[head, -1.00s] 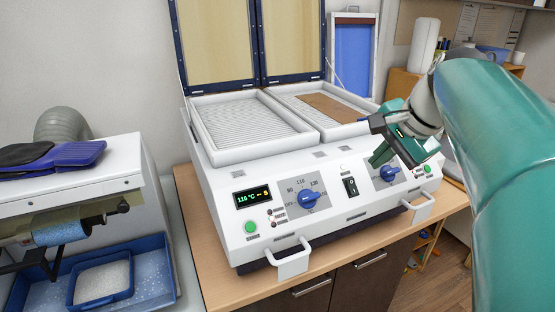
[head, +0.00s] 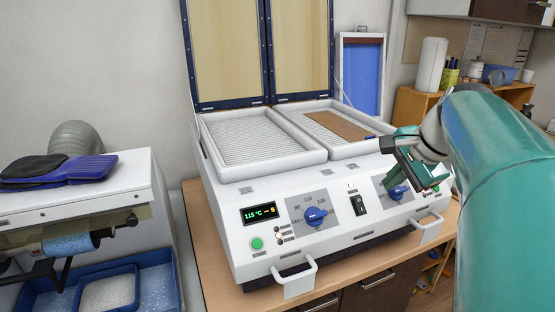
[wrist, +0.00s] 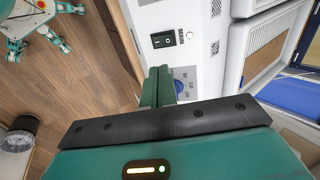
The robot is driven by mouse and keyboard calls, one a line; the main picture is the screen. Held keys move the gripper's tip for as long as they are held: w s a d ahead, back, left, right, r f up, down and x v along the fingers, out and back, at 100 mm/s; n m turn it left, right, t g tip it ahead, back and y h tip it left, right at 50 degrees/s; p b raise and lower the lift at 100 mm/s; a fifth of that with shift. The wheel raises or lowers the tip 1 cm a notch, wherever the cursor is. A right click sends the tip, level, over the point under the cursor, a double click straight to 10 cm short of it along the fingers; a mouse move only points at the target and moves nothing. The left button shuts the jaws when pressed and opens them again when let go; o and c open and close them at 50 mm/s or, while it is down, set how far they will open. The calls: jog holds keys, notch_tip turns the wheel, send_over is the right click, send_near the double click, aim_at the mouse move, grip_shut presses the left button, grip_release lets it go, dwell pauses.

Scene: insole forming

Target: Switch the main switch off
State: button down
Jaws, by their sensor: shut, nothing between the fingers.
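The main switch (head: 358,204) is a black rocker in the middle of the white machine's sloped front panel, between two blue knobs. In the wrist view the main switch (wrist: 164,39) shows beyond my fingers, with lettering beside it. My gripper (head: 392,186) is shut and empty. It is to the right of the switch, in front of the right-hand knob, and apart from the switch. In the wrist view my gripper's shut fingers (wrist: 158,86) partly cover the blue knob.
The left blue knob (head: 315,215), a lit display (head: 264,213) and a green button (head: 257,244) sit left of the switch. Two white handles stick out from the front edge. The hinged lids (head: 225,50) stand open above two trays. A brown sheet (head: 338,126) lies in the right tray.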

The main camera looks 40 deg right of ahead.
aim_at(360, 201)
jog(key=x, duration=0.6)
jog(key=w+x, duration=0.1)
jog(key=x, duration=0.2)
jog(key=shift+r, duration=0.2)
jog(key=shift+w+d+f, duration=0.1)
jog(key=shift+w+f, duration=0.15)
jog(key=shift+w, duration=0.05)
jog(key=shift+w, duration=0.1)
jog(key=shift+w+f, duration=0.15)
jog(key=shift+w, duration=0.15)
jog(key=shift+d, duration=0.1)
jog(key=shift+s, duration=0.1)
jog(key=shift+s+f, duration=0.3)
jog(key=shift+s, duration=0.4)
jog(key=shift+r, duration=0.1)
